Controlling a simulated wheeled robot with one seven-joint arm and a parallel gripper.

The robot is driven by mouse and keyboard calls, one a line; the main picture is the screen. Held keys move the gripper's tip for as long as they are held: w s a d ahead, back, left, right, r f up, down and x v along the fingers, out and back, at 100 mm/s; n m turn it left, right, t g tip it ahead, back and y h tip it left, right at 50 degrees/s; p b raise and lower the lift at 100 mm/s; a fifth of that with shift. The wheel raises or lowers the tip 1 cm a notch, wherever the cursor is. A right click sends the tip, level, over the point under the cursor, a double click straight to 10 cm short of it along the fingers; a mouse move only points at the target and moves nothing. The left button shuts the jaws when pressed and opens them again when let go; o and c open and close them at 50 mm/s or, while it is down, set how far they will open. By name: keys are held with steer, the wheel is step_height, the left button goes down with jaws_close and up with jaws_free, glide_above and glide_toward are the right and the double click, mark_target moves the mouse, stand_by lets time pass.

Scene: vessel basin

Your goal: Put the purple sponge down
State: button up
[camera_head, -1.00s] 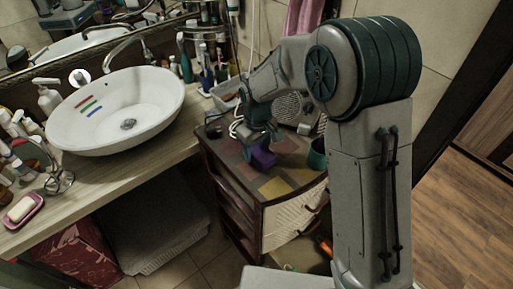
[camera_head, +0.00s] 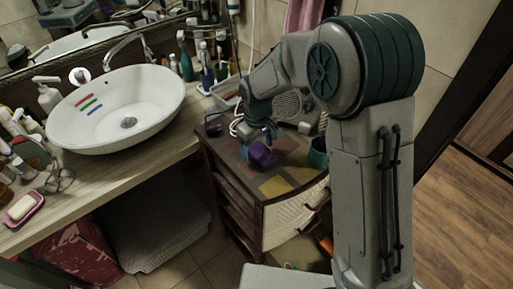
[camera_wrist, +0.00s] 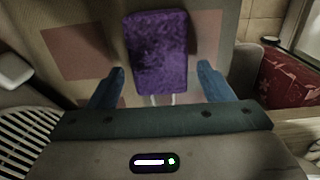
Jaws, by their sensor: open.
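The purple sponge (camera_head: 263,156) rests on the patterned top of the small drawer cabinet (camera_head: 289,184). In the wrist view the sponge (camera_wrist: 157,50) lies between and ahead of the two blue fingertips. My gripper (camera_wrist: 161,80) is open, with a gap on each side of the sponge. In the head view my gripper (camera_head: 259,141) is just above and behind the sponge, and its fingertips are partly hidden.
A teal cup (camera_head: 318,153) stands right of the sponge on the cabinet. A small white object (camera_head: 305,128) and a round grille (camera_head: 288,105) are behind. The white basin (camera_head: 115,108) sits on the counter to the left.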

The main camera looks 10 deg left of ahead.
mark_target(258, 149)
step_height(258, 149, up, 11)
steer(key=b, duration=0.1)
steer(key=s+d+r+m+t, duration=0.1)
steer(key=s+d+m, duration=0.3)
steer(key=s+d, duration=0.5)
steer(key=s+d+r+m+t, duration=0.2)
steer(key=s+d+m, duration=0.3)
steer(key=s+d, duration=0.5)
steer(key=d, duration=0.4)
steer(key=shift+d+r+m+t, duration=0.25)
steer(key=shift+d+m+t, duration=0.05)
steer(key=shift+d, duration=0.1)
steer(key=shift+s, duration=0.1)
